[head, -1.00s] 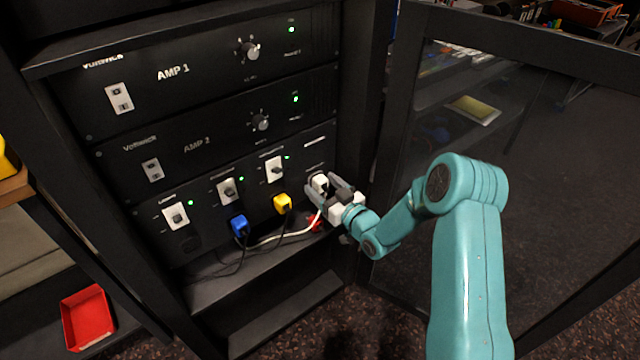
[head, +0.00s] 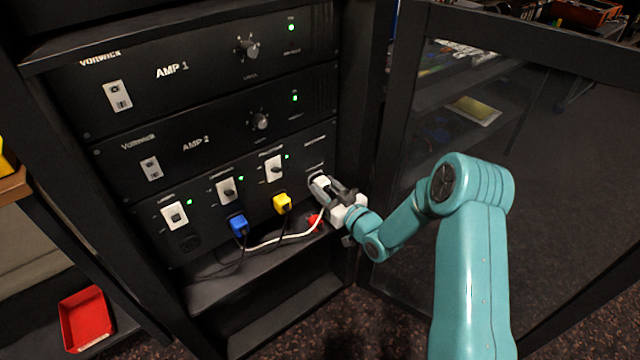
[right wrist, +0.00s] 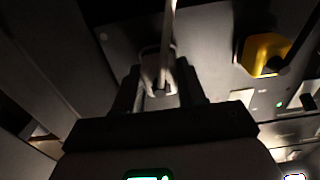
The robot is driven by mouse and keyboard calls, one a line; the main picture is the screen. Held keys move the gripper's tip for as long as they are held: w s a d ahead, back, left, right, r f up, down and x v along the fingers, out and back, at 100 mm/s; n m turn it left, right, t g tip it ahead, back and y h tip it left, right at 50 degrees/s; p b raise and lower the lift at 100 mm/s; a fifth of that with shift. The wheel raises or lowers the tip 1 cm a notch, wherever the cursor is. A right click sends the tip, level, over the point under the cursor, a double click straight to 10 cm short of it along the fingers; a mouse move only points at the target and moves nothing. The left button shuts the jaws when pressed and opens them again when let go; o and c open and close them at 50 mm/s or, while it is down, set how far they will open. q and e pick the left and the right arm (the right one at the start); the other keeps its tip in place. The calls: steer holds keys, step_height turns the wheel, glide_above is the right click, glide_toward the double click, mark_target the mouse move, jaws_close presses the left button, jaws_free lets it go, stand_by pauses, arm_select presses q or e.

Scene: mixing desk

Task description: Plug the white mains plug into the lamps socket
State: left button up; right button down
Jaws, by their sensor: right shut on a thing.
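The white mains plug (head: 322,181) is at the right end of the lower rack panel, with its white cable hanging down and left. My right gripper (head: 329,189) is shut on it. In the right wrist view the plug (right wrist: 158,72) sits between the fingers (right wrist: 159,92), close against the panel; I cannot tell whether it is seated in an outlet there. The lamps socket (head: 190,243) is a dark, empty outlet at the panel's left end, below the lamps switch (head: 174,215). My left gripper is not in view.
A blue plug (head: 238,225) and a yellow plug (head: 282,203) sit in the panel between the lamps socket and my gripper, cables drooping. A small red thing (head: 315,219) is below the gripper. The open glass door (head: 400,110) stands right; a red tray (head: 87,318) lies lower left.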

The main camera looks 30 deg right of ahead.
mark_target(326, 189)
steer(key=shift+s+d+b, duration=0.2)
steer(key=shift+s+b, duration=0.3)
steer(key=shift+s, duration=2.15)
steer(key=shift+a, duration=0.1)
